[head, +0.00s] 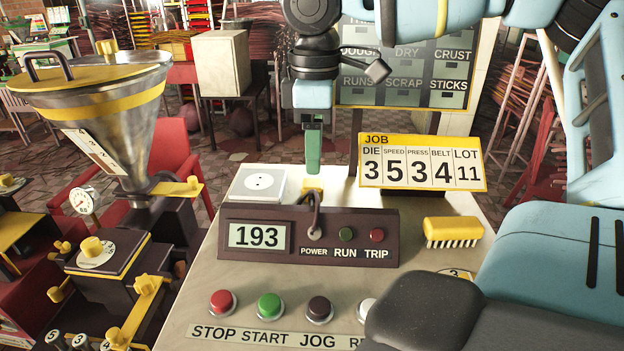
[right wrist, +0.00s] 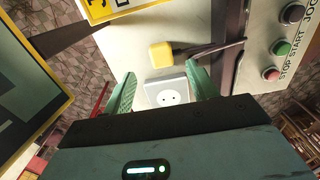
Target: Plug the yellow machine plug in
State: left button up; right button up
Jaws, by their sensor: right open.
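The yellow plug (head: 313,184) rests on the cream panel top behind the dark display box, with its dark cable looping over to the POWER point. It also shows in the right wrist view (right wrist: 161,54), lying beside the socket and apart from it. The white socket box (head: 253,186) has a round face with two holes and is empty; the right wrist view shows it between the fingers (right wrist: 170,92). My right gripper (head: 313,150) points down above and behind the plug, its green fingers open and empty. My left gripper is not in view.
The display box (head: 215,236) reads 193. A JOB sign (head: 421,162) stands right of my right gripper. A yellow brush (head: 453,231) lies at the right. Several push buttons (head: 270,306) line the front. A steel hopper machine (head: 110,110) stands at the left.

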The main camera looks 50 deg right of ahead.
aim_at(315, 183)
jog(key=shift+f, duration=0.6)
jog(key=shift+s+f, duration=0.1)
jog(key=shift+f, duration=2.5)
jog(key=shift+c, duration=0.2)
jog(key=c, duration=1)
jog(key=shift+c, duration=0.2)
jog(key=shift+r, duration=0.1)
notch_tip(315, 183, up, 10)
jog(key=shift+p, duration=0.3)
